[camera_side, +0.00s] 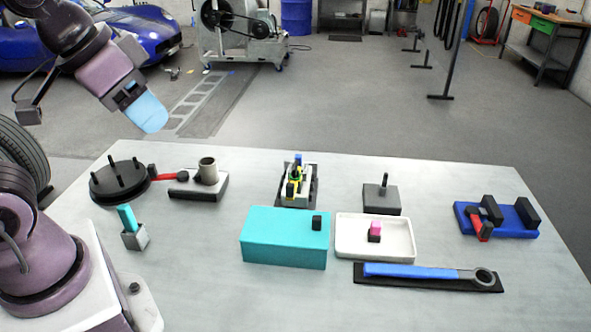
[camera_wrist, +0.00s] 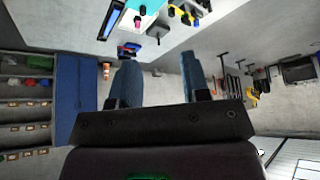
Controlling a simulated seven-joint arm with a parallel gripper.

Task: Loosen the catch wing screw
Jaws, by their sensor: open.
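My gripper (camera_side: 146,110) is raised high at the upper left in the side view, well apart from everything on the table. In the wrist view its two blue fingers (camera_wrist: 158,78) stand apart with nothing between them. I cannot tell for certain which part is the catch wing screw. A small device with yellow, green and blue parts (camera_side: 296,184) stands at the back middle of the table. A blue fixture (camera_side: 515,219) with black blocks and a red lever (camera_side: 480,229) sits at the right. Another red lever (camera_side: 170,177) lies by the black studded disc (camera_side: 119,181).
A grey cup on a block (camera_side: 207,171), teal box (camera_side: 275,246), white tray with a pink-topped piece (camera_side: 350,250), grey block with a peg (camera_side: 382,197), blue-handled wrench (camera_side: 410,271) and teal piece in a grey holder (camera_side: 134,236) stand on the table (camera_side: 200,290).

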